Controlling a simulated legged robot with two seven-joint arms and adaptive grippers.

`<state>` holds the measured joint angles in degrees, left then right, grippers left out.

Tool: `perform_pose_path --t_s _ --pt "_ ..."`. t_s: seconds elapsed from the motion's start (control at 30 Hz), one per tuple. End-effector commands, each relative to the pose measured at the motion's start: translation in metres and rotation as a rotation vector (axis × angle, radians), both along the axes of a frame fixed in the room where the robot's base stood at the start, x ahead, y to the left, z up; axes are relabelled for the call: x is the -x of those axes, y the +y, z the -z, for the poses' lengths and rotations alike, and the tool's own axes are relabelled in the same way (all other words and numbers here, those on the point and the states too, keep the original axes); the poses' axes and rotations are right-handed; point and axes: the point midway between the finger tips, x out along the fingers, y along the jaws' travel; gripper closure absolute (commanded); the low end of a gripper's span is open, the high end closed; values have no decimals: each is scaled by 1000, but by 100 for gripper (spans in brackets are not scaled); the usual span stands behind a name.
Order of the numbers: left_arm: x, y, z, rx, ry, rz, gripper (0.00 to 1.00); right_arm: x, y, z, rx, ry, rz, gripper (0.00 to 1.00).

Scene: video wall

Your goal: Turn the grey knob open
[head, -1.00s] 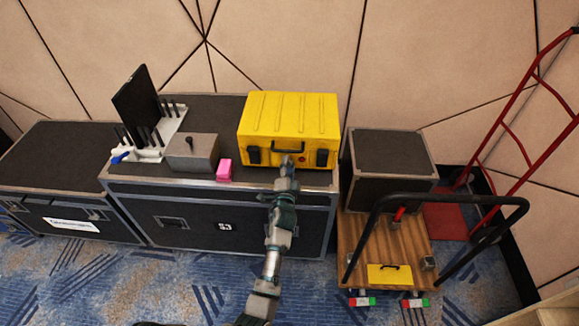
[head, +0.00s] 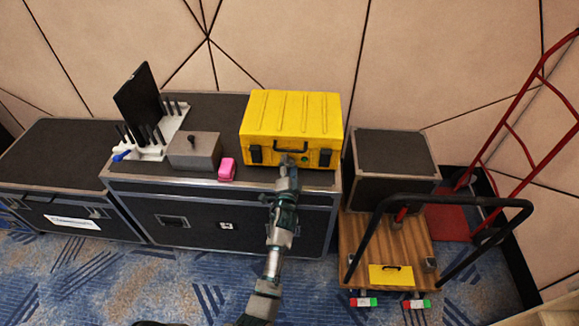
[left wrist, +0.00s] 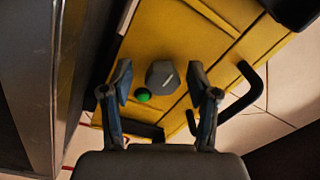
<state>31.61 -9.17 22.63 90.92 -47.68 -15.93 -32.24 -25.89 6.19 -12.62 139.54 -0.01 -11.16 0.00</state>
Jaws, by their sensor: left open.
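The grey knob (left wrist: 162,74) sits on the front of the yellow case (head: 290,115), with a thin pale mark on it. A round green light (left wrist: 143,95) is beside the knob; it also shows small and green in the head view (head: 306,160). My left gripper (head: 288,160) is at the case's front and hides the knob in the head view. In the left wrist view its two fingers (left wrist: 161,82) are open, one on each side of the knob, with visible gaps between. My right gripper is not in view.
The case stands on a black flight case (head: 140,183). Left of it are a pink object (head: 227,169), a grey box with a small lever (head: 195,150) and a white rack (head: 150,150). A wooden trolley (head: 360,240) and red hand truck (head: 515,135) stand at right.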

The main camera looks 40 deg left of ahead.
Motion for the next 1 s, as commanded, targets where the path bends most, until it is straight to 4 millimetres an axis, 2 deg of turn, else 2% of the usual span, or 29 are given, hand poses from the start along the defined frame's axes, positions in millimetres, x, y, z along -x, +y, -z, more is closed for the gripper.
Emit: perform_pose_path --t_s 0.17,0.5,0.63,0.8,1.0 --pt "9 -6 1 0 0 1 40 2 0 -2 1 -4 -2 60" --pt "70 -43 6 3 2 1 40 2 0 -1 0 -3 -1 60" --pt "88 -54 8 3 3 0 40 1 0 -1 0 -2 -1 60" --pt "100 -60 8 1 2 -1 40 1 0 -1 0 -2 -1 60" --pt "101 -61 8 1 2 -1 40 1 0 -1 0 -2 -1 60"
